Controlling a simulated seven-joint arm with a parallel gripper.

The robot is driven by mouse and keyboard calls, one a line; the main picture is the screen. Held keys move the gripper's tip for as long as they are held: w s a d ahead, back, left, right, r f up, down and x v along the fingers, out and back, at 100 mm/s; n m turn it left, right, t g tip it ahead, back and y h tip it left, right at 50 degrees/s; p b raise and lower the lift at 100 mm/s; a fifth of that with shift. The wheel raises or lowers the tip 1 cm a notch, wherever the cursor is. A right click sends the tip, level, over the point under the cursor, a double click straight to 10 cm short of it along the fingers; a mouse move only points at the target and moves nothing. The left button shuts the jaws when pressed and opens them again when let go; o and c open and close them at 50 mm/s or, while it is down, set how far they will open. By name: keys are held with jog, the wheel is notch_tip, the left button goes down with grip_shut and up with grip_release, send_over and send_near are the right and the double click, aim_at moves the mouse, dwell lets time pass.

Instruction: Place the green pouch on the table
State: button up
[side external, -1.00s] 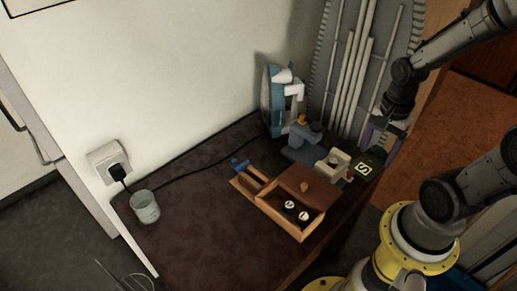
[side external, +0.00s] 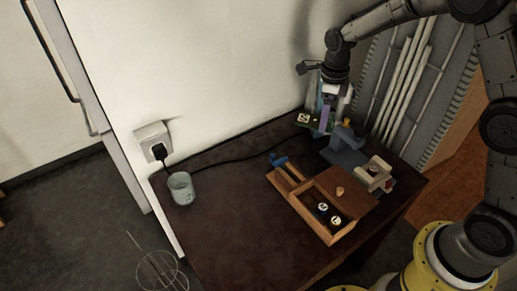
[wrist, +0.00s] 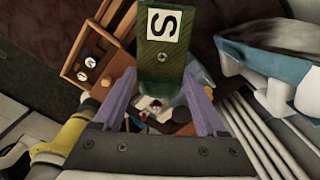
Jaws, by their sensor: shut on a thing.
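The green pouch (side external: 304,119), with a white label bearing a dark S, is held by my gripper (side external: 325,112) above the back of the dark table (side external: 225,225), close to the wall. In the wrist view the pouch (wrist: 155,62) stands at top centre between the purple fingers of my gripper (wrist: 160,85), which are shut on its near end. Whether the pouch touches anything below is hard to tell.
A wooden box (side external: 325,215) with round-topped items sits mid-table. A blue-grey machine (side external: 345,155) stands behind it. A blue and white iron (wrist: 270,65) is beside the pouch. A glass cup (side external: 181,188) is at left. The table's front left is clear.

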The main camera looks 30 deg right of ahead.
jog(key=w+a+f+n, duration=0.2)
jog(key=a+f, duration=0.3)
jog(key=a, duration=0.2)
send_over(265, 150)
notch_tip(265, 150, down, 9)
jog(key=shift+s+d+f, duration=0.1)
jog(key=shift+s+f, duration=0.05)
jog(key=shift+w+f, duration=0.15)
jog(key=shift+f, duration=0.8)
jog(key=shift+w+f, duration=0.1)
jog(key=shift+f, duration=0.85)
jog(key=shift+f, duration=0.1)
